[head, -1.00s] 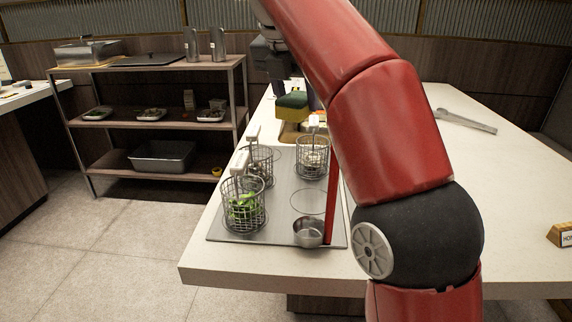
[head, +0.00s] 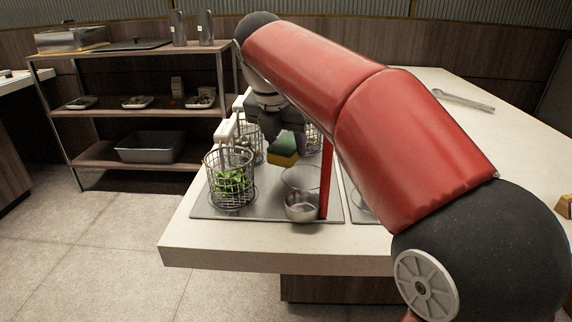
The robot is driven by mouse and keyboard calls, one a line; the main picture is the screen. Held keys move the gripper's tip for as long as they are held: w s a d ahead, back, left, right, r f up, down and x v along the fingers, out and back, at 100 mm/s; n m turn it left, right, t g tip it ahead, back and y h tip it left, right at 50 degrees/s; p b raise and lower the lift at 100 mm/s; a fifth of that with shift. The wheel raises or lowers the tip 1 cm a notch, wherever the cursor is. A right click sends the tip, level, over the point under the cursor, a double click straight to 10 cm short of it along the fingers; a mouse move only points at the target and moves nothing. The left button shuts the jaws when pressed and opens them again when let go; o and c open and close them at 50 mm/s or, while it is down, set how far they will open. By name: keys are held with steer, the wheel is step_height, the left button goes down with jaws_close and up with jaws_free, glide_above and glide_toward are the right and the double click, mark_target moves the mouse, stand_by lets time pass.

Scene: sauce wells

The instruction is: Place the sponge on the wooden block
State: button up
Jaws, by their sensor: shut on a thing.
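The sponge (head: 283,152), green above and yellow below, hangs under my gripper (head: 286,134). My gripper is shut on it and holds it above the metal plate with the round wells, behind a metal cup. My arm covers part of the view, and the fingertips are small and dark. I cannot make out a clear wooden block; a small brown block (head: 565,205) shows only partly at the right edge of the counter, and I cannot tell whether it is the one named.
Wire baskets (head: 230,180) stand on the metal plate (head: 212,210) at left, one with green food. A metal cup (head: 301,207) and a red upright divider (head: 325,175) are close to the sponge. Tongs (head: 463,100) lie on the counter (head: 220,250). A shelf (head: 110,157) stands behind left.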

steer(key=shift+f+b, duration=0.55)
steer(key=shift+f, duration=1.35)
steer(key=shift+f, duration=0.15)
steer(key=o, duration=0.9)
steer(key=shift+o, duration=0.2)
